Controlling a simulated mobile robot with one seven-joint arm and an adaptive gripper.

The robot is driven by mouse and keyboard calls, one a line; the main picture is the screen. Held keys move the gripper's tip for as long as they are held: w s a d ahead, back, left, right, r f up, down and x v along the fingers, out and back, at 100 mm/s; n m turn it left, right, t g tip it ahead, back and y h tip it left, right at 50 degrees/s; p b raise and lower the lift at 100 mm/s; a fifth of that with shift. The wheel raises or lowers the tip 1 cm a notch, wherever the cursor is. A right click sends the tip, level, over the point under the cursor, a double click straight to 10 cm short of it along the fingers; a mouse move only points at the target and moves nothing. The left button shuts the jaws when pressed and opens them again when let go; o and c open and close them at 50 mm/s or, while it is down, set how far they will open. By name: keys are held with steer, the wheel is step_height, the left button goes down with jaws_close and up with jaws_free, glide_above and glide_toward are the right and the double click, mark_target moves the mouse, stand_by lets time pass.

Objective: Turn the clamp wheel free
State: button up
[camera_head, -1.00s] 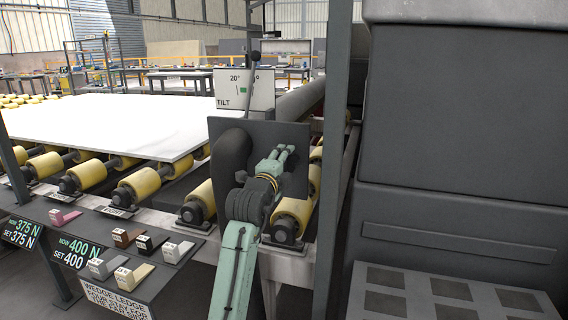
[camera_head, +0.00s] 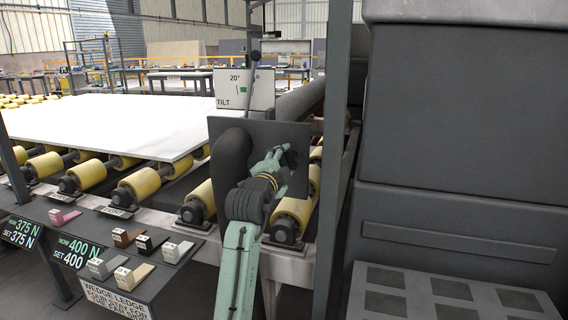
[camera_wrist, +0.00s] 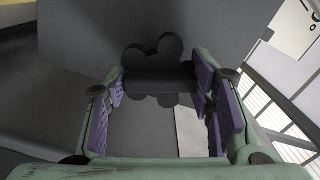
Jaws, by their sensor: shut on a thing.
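The clamp wheel is a dark, lobed knob (camera_wrist: 150,57) on a grey plate, in the upper middle of the wrist view. My gripper (camera_wrist: 158,88) has its purple-padded fingers on either side of the wheel, shut on it. In the head view my pale green gripper (camera_head: 278,160) reaches to the dark upright plate (camera_head: 228,126). There the wheel is mostly hidden by the fingers.
A tilt gauge box (camera_head: 245,92) with a lever stands above the plate. A white slab (camera_head: 110,125) lies on yellow rollers at left. A grey post (camera_head: 334,150) stands close right of my arm. Small wedges lie on a ledge (camera_head: 150,284) at front left.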

steer(key=n, duration=0.4)
steer(key=shift+n+p, duration=0.3)
steer(key=n+p, duration=0.1)
steer(key=n, duration=0.3)
steer(key=shift+n, duration=0.3)
steer(key=n+p, duration=0.1)
steer(key=n, duration=0.3)
steer(key=shift+p, duration=0.4)
steer(key=shift+n+p, duration=0.6)
steer(key=shift+n, duration=1.3)
steer(key=o, duration=1.2)
